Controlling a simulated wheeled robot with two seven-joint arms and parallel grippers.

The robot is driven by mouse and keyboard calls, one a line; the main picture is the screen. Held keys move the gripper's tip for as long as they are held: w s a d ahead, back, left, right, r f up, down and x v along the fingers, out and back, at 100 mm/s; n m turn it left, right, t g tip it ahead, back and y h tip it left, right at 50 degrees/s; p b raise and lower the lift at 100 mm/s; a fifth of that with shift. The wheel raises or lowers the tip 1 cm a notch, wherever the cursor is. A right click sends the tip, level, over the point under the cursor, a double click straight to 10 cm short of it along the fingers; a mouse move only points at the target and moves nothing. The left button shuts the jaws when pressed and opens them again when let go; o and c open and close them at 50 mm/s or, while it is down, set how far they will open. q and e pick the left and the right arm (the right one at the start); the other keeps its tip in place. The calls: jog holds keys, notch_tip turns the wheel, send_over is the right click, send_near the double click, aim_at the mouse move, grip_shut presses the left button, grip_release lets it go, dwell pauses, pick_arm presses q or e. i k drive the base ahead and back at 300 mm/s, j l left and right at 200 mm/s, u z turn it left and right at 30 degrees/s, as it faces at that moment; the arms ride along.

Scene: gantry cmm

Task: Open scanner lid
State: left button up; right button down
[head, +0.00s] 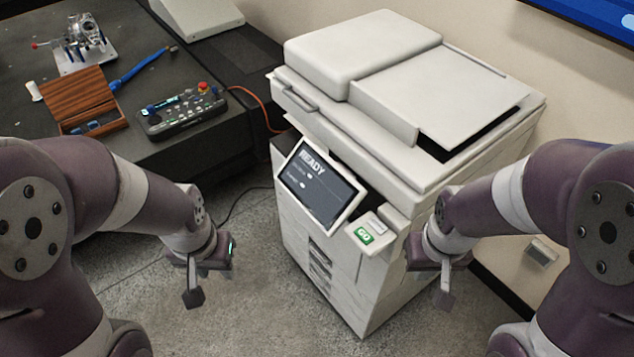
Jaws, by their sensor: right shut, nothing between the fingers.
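The white scanner (345,285) is a floor-standing copier in the middle of the head view. Its lid (380,160) lies down flat on top, with a raised feeder cover (362,50) at the back left. A grey handle (296,99) sits on the lid's front left edge. My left gripper (195,297) hangs over the floor left of the scanner, apart from it; its finger gap is not clear. My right gripper (443,297) is shut and empty, low by the scanner's right side; I cannot tell whether it touches.
A tilted screen (320,187) reading READY and a green GO button (364,236) jut from the scanner's front. A dark table (210,155) at left holds a control box (181,112), a wooden case (78,97) and a blue tool (140,68).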

aim_at(423, 106)
jog(key=i+j+z, duration=0.2)
jog(key=i+z, duration=0.15)
jog(key=z, duration=0.15)
jog(key=i+j+z, duration=0.3)
jog(key=z, duration=0.2)
jog(key=i+j, duration=0.05)
